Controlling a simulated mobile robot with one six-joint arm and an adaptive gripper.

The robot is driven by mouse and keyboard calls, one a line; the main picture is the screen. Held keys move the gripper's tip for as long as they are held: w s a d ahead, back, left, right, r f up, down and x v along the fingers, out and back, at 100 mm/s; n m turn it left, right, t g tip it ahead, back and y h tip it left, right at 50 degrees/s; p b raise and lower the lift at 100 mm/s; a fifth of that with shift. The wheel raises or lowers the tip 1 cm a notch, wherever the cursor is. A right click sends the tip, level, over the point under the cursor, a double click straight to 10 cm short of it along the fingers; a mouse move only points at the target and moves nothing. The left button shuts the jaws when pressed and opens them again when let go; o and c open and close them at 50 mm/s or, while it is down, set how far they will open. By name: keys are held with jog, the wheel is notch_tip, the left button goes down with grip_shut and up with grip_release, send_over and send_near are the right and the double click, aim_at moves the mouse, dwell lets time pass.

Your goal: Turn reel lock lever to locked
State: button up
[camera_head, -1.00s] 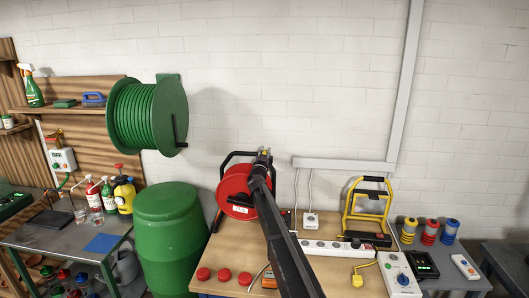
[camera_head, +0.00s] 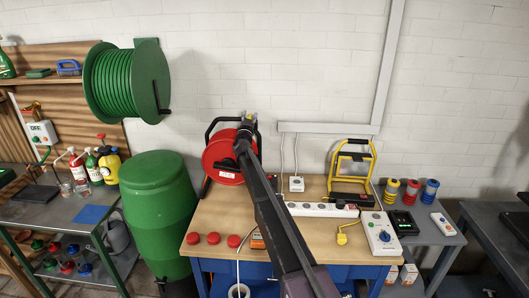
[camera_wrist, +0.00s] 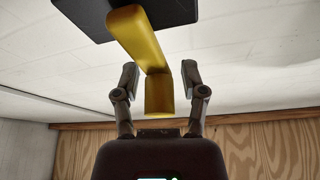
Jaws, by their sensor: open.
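The red cable reel (camera_head: 218,150) stands in a black frame at the back left of the wooden workbench. My gripper (camera_head: 245,128) is at the reel's upper right edge, at the end of my dark arm. In the wrist view a bent yellow lever (camera_wrist: 152,60) comes down from a black part (camera_wrist: 190,12). Its lower end lies between the two fingers of my gripper (camera_wrist: 159,78). The fingers are spread, with a visible gap on the left side; the right finger is close to the lever, and contact cannot be told. In the head view my gripper hides most of the lever.
A white power strip (camera_head: 318,209), a yellow work lamp (camera_head: 351,172) and a grey control box (camera_head: 379,233) stand right of my arm. Several red caps (camera_head: 213,238) line the bench's front left. A green barrel (camera_head: 158,212) stands left of the bench. The wall is close behind.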

jog(key=a+n+y, duration=0.1)
jog(key=n+y, duration=0.1)
jog(key=n, duration=0.3)
jog(key=a+f+n+g+y, duration=0.1)
jog(key=a+n+y, duration=0.1)
jog(key=n, duration=0.3)
jog(key=a+f+n+y, duration=0.1)
jog(key=n+y, duration=0.2)
jog(key=n, duration=0.2)
jog(key=shift+w+a+y+b, duration=0.1)
jog(key=shift+a+y+b, duration=0.2)
jog(key=s+d+f+n+g+y+b, duration=0.1)
jog(key=s+d+f+n, duration=0.1)
jog(key=s, duration=0.5)
jog(key=s+d+f+n+g+b, duration=0.1)
jog(key=s+f+n+b, duration=0.15)
jog(key=s, duration=0.35)
jog(key=s+d+f+m+g+h, duration=0.3)
jog(key=s+d+f+m+g, duration=0.3)
jog(key=s+d+f, duration=0.4)
jog(key=shift+s+d+f+g+h, duration=0.15)
jog(key=shift+d+f+g+h, duration=0.15)
jog(key=shift+d+f, duration=1.3)
